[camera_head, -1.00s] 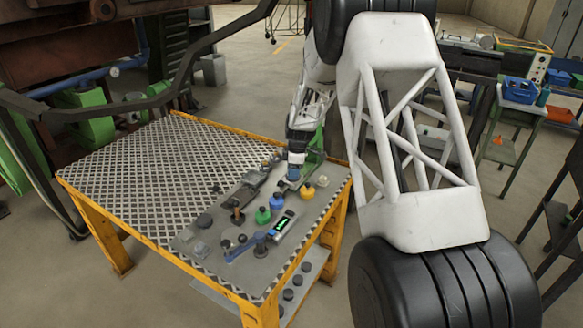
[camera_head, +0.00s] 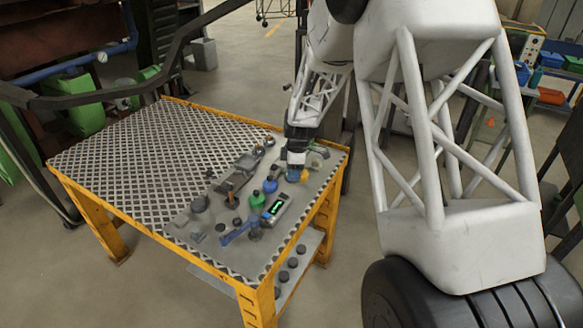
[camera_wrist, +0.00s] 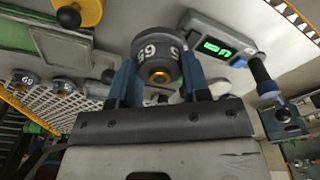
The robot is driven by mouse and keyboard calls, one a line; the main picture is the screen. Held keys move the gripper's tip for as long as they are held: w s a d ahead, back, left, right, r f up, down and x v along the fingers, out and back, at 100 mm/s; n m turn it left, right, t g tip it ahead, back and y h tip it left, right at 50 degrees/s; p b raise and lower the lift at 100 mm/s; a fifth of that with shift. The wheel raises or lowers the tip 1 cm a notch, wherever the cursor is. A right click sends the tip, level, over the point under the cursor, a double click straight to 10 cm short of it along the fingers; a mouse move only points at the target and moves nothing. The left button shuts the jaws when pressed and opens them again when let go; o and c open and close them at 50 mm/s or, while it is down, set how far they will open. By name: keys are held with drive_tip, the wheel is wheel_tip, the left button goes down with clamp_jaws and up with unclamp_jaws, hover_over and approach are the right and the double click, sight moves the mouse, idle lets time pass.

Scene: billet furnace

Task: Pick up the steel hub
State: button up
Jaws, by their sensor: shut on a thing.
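In the head view my gripper (camera_head: 296,166) is over the right part of the table, beside the cluster of small items. It hides the hub there, so I cannot tell its height above the plate.
The yellow-framed table (camera_head: 110,165) has a perforated top. The table's left half is clear.

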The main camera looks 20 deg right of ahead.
drive_tip(key=shift+m, duration=0.3)
idle(0.6)
drive_tip(key=shift+s+r+m, duration=0.1)
drive_tip(key=shift+r+m, duration=0.05)
drive_tip(key=shift+m, duration=1.05)
drive_tip(key=w, duration=0.5)
drive_tip(key=w+d+f, duration=0.1)
drive_tip(key=w, duration=1)
drive_tip(key=shift+d+f, duration=0.15)
drive_tip(key=shift+f, duration=0.05)
drive_tip(key=shift+f, duration=1.8)
